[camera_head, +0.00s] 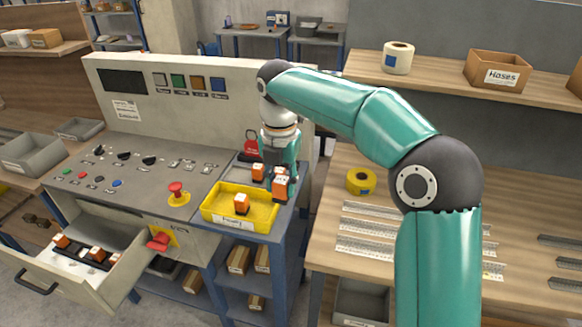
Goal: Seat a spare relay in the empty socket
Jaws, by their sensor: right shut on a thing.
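My right gripper (282,174) points down at the right end of the console, behind the yellow tray (268,230). It is shut on an orange-and-white relay (281,189), whose upper part is close under the fingers. Another orange-topped relay (258,172) stands just left of the gripper. A relay (241,204) stands in the yellow tray. The open drawer (125,282) at lower left holds several orange-and-white relays (61,240) along a dark strip (80,250). I cannot clearly tell an empty socket at this size. My left gripper is out of view.
A red mushroom button (176,190) stands on the console left of the tray, and a red handle (159,241) is on its front. A yellow tape roll (360,181) lies on the right bench. My right arm crosses above that bench.

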